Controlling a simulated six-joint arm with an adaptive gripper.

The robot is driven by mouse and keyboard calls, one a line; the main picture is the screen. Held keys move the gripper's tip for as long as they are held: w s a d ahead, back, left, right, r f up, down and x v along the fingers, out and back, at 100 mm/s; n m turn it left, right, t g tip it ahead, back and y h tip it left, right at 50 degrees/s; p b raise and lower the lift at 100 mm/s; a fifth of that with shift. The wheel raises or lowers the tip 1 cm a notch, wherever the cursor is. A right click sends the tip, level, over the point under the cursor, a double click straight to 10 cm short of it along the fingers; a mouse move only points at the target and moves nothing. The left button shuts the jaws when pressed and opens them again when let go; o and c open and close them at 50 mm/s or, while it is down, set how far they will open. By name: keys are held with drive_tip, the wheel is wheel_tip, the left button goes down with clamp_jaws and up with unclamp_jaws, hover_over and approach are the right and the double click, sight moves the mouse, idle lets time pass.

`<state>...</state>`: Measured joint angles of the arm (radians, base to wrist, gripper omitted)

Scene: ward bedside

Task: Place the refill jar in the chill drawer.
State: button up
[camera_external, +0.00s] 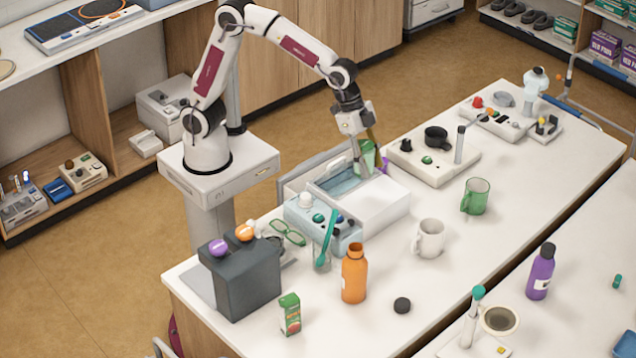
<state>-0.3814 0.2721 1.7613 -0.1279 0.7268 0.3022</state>
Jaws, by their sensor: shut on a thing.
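My gripper (363,168) points down at the back of the table and is shut on a green jar (369,152), which I take to be the refill jar. The fingers hide part of it. The jar is beside and just above the rear right part of a white unit with an open, bluish-lined drawer (338,180), which looks like the chill drawer. I cannot tell whether the jar's base is over the drawer opening or touches anything. A small purple thing (386,164) shows just right of the jar.
A light blue control box (306,212) with knobs adjoins the drawer unit. A white device with a black cup-shaped part (436,138) stands to the right. A green mug (475,196), white mug (430,238) and orange bottle (354,273) stand in front.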

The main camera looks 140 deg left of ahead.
drive_tip(key=s+a+r+n, duration=0.1)
drive_tip(key=s+a, duration=0.3)
drive_tip(key=a, duration=0.7)
drive_tip(key=s+a+n+y, duration=0.1)
drive_tip(key=s+a, duration=0.3)
drive_tip(key=a, duration=0.6)
drive_tip(key=s+a+r+n, duration=0.1)
drive_tip(key=s+a, duration=0.3)
drive_tip(key=a, duration=0.7)
drive_tip(key=s+a+f, duration=0.5)
drive_tip(key=s+a, duration=0.1)
drive_tip(key=s, duration=0.2)
drive_tip(key=s+d+f+m, duration=0.2)
drive_tip(key=s+d+f, duration=0.1)
drive_tip(key=f, duration=0.5)
drive_tip(key=s+d+f+m+h, duration=0.1)
drive_tip(key=s+d+f+m, duration=0.1)
drive_tip(key=d+f, duration=0.3)
drive_tip(key=s+d+f+m+h, duration=0.1)
drive_tip(key=s+d+f, duration=0.3)
drive_tip(key=f, duration=0.8)
drive_tip(key=shift+d+f+m, duration=0.2)
drive_tip(key=shift+d+m, duration=0.35)
drive_tip(key=shift+m, duration=0.25)
drive_tip(key=shift+f, duration=0.2)
drive_tip(key=shift+f, duration=3.2)
drive_tip(key=shift+f, duration=0.6)
